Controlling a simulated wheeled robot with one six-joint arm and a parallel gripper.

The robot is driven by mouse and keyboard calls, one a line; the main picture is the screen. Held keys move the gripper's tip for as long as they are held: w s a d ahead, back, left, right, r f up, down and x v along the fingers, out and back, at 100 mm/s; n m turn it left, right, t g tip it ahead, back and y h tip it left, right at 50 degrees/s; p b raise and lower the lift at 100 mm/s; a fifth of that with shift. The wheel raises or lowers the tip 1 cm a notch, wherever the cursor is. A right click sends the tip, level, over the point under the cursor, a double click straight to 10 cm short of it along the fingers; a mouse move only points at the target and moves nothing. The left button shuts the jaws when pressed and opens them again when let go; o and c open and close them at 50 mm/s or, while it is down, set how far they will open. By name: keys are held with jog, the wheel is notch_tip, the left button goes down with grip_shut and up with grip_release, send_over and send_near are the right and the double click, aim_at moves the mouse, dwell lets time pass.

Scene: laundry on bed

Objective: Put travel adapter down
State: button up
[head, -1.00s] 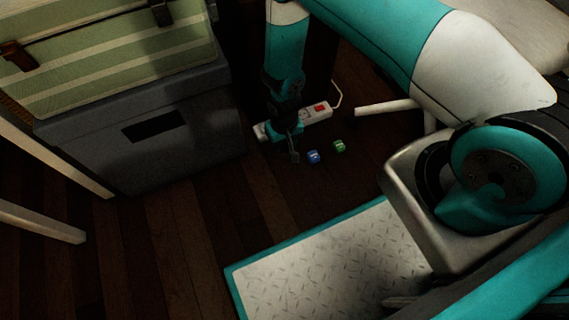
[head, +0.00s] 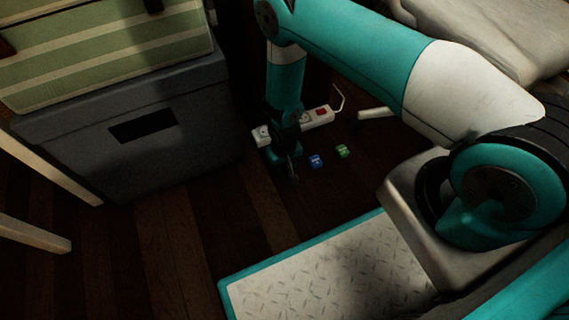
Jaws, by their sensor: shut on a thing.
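My gripper (head: 290,168) is low over the dark floor, pointing down, in front of a white power strip. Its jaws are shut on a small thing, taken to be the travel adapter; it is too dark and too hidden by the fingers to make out. The power strip (head: 318,117) has a red switch and lies behind my gripper, which hides part of it. A small blue cube (head: 316,161) and a small green cube (head: 342,151) lie on the floor just right of my gripper, apart from it.
A grey storage box (head: 190,150) with a green striped case (head: 90,60) on top stands at the left. White legs (head: 35,235) reach in at the left edge. Bare wooden floor (head: 165,235) lies in front.

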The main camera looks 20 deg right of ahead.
jog(key=shift+f+b, duration=0.35)
jog(key=shift+f, duration=0.25)
jog(key=o, duration=1.2)
jog(key=shift+r, duration=0.1)
notch_tip(320, 180, up, 13)
jog(key=p, duration=0.8)
jog(key=a+r+n+y, duration=0.1)
jog(key=a+r, duration=0.2)
jog(key=r, duration=1.1)
jog(key=a+r+n+y, duration=0.1)
jog(key=a+r+y, duration=0.15)
jog(key=r, duration=1.25)
jog(key=s+r+n, duration=0.1)
jog(key=s+r, duration=0.4)
jog(key=s, duration=0.1)
jog(key=s+r+n, duration=0.2)
jog(key=s+r, duration=0.4)
jog(key=s+d+r+n, duration=0.1)
jog(key=s+r+n, duration=0.1)
jog(key=s+r, duration=0.4)
jog(key=shift+s+r+y, duration=0.25)
jog(key=shift+s+y, duration=0.05)
jog(key=shift+y, duration=0.05)
